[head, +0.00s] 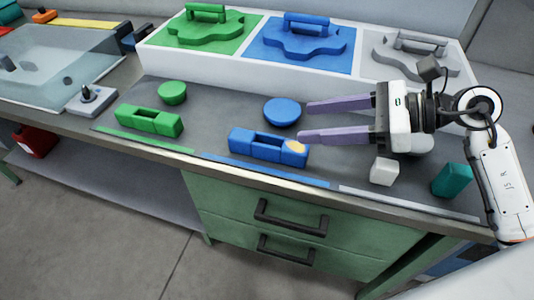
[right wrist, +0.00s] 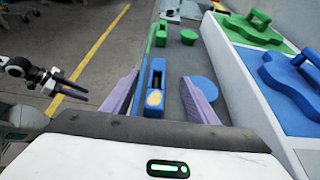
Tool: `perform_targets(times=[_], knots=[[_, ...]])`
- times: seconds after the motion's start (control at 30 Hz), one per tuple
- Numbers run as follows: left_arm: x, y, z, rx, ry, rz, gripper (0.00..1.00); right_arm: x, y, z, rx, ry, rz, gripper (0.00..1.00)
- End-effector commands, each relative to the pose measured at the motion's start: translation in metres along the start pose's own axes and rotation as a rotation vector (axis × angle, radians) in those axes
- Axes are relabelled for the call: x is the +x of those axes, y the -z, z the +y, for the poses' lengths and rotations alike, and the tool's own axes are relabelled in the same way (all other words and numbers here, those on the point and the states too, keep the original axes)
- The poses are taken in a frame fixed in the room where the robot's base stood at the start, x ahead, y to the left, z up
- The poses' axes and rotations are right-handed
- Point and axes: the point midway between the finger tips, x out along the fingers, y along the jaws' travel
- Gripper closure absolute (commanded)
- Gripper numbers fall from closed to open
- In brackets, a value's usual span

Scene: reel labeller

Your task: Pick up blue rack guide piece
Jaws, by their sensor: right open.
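The blue slotted block (head: 268,147) lies on the dark bench top near its front edge, with a pale orange patch at its right end. It also shows in the right wrist view (right wrist: 153,88), ahead of and between the fingers. My right gripper (head: 305,121) is open and empty, its purple fingers pointing left. In the head view its near fingertip is over the block's right end, and its far one is just right of the blue round piece (head: 282,112). My left gripper (right wrist: 82,97) shows only in the right wrist view, out over the floor, with its fingers apart.
A white raised stand (head: 210,60) along the back holds green, blue and grey handled plates. A green slotted block (head: 150,120), a green round piece (head: 172,92), a white block (head: 384,171) and a teal block (head: 452,180) stand on the bench.

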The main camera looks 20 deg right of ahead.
Motion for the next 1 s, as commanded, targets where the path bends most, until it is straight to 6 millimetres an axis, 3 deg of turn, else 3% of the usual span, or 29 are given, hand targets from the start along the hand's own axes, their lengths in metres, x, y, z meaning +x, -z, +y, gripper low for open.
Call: perform_targets(times=[0.03,0.27,0.6,0.77,1.0], knots=[[0.011,-0.008,0.001,0.002,-0.004,0.004,0.69,0.006,0.016,-0.001,0.001,0.001,0.001,0.47],[0.029,-0.002,0.002,0.009,-0.007,0.042,0.69,0.017,0.041,-0.001,0.000,0.001,0.000,0.47],[0.025,0.011,0.002,0.009,-0.007,0.055,0.69,0.059,0.039,-0.001,0.002,0.000,-0.003,0.47],[0.024,0.010,0.002,0.007,-0.006,0.054,0.69,0.070,0.040,0.001,0.001,0.000,-0.002,0.47],[0.019,0.007,0.002,0.002,-0.005,0.045,0.69,0.104,0.037,0.005,0.004,0.000,-0.004,0.47]])
